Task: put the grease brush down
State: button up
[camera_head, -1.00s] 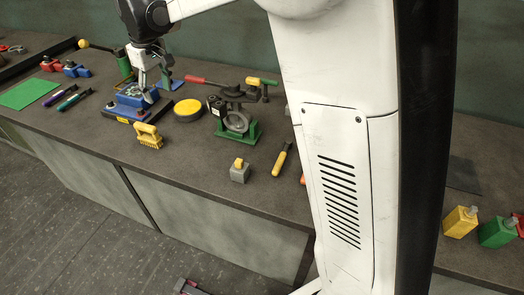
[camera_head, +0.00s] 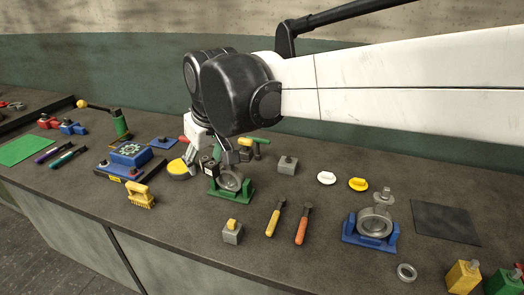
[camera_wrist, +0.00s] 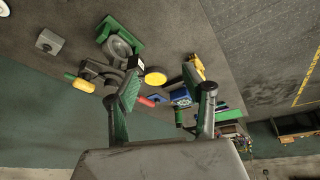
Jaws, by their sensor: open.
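A yellow brush (camera_head: 141,196) with bristles along its lower side stands on the bench near the front edge, left of the green fixture. It also shows in the wrist view (camera_wrist: 194,68), apart from my fingers. My gripper (camera_head: 208,153) is open above the bench, close to the green clamp fixture (camera_head: 232,194) and partly hidden by my wrist. In the wrist view, my gripper's (camera_wrist: 162,88) fingers are wide apart, with nothing held between them. A yellow-handled tool (camera_head: 272,222) and an orange-handled tool (camera_head: 301,229) lie right of the fixture; their tips are too small to identify.
A yellow round tin (camera_head: 178,170) and a blue fixture (camera_head: 125,165) stand left of my gripper. A grey block with a yellow knob (camera_head: 232,233) is in front. A blue stand with a ring casting (camera_head: 370,237) is at right. Bare bench lies between the handled tools and this stand.

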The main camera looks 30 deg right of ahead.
jog(key=s+d+f+m+t, duration=0.1)
jog(key=s+d+f, duration=0.1)
jog(key=s, duration=0.5)
jog(key=s+d+f+m+t, duration=0.1)
jog(key=s+f, duration=0.3)
jog(key=s, duration=0.4)
jog(key=shift+d+f+m+h, duration=0.3)
jog(key=shift+d+m, duration=0.1)
jog(key=shift+d, duration=0.5)
jog(key=shift+w+r, duration=0.1)
jog(key=shift+w, duration=0.05)
jog(key=w+a+r+n+g, duration=0.1)
jog(key=w+a+r, duration=0.1)
jog(key=w, duration=0.5)
jog(key=w+a+r+n+g, duration=0.1)
jog(key=w+a+r, duration=0.1)
jog(key=w, duration=0.5)
jog(key=w+a+r+n+g, duration=0.1)
jog(key=w+a+r+n, duration=0.1)
jog(key=w, duration=0.5)
jog(key=shift+a+r, duration=0.15)
jog(key=shift+a, duration=0.65)
jog(key=shift+w, duration=0.1)
